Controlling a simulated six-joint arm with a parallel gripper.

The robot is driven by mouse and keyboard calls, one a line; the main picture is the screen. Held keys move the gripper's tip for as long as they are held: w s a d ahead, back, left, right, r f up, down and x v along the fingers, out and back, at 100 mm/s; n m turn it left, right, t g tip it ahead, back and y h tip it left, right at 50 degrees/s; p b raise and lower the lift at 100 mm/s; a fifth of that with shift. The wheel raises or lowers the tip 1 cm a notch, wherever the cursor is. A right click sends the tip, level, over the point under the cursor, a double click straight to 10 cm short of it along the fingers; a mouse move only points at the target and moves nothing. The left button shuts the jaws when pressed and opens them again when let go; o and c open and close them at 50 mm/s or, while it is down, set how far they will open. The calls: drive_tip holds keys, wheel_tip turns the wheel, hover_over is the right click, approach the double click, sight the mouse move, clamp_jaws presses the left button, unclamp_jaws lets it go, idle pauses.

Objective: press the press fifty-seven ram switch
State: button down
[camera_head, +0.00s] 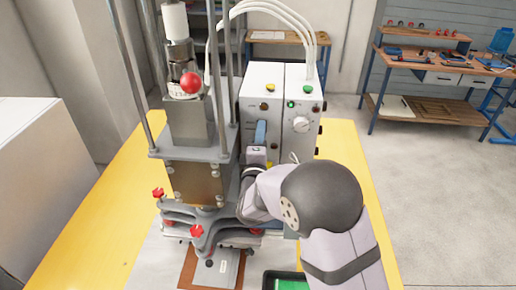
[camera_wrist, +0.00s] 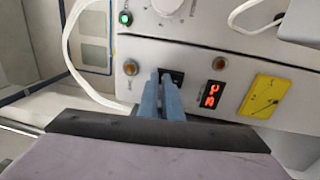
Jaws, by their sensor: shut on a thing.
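The control box (camera_head: 280,95) is a white cabinet beside the press (camera_head: 195,125). In the wrist view a small black switch (camera_wrist: 177,76) sits on its panel (camera_wrist: 200,55), between two amber round lamps or buttons. My gripper (camera_wrist: 165,76) has two blue fingers close together, with their tips at the black switch and covering part of it. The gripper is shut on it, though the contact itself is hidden. In the head view the blue fingers (camera_head: 260,132) show in front of the cabinet. No label is readable on the switch.
A dark tray (camera_head: 285,281) stands at the front.

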drive_tip(key=shift+s+r, duration=0.2)
drive_tip(key=shift+r, duration=0.2)
drive_tip(key=s+b, duration=0.2)
drive_tip(key=s, duration=1.1)
drive_tip(key=shift+s+r+b, duration=0.25)
drive_tip(key=shift+r+b, duration=0.05)
drive_tip(key=shift+r, duration=0.05)
wheel_tip(320, 180, down, 10)
drive_tip(key=s+d+g+y+p, duration=0.15)
drive_tip(key=g+y, duration=0.25)
drive_tip(key=g, duration=0.6)
drive_tip(key=s+d+f+m+g+h, duration=0.2)
drive_tip(key=s+d+f+m+g, duration=0.2)
drive_tip(key=s+d+m, duration=0.5)
drive_tip(key=s+d+f+m+g+h+b, duration=0.1)
drive_tip(key=s+d+f+m+g+h, duration=0.1)
drive_tip(key=s+d+f+m+g, duration=0.3)
drive_tip(key=s+d+f+m, duration=0.2)
drive_tip(key=s+d+m, duration=0.2)
drive_tip(key=s+d, duration=0.1)
drive_tip(key=shift+s+f, duration=0.15)
drive_tip(key=shift+f, duration=0.1)
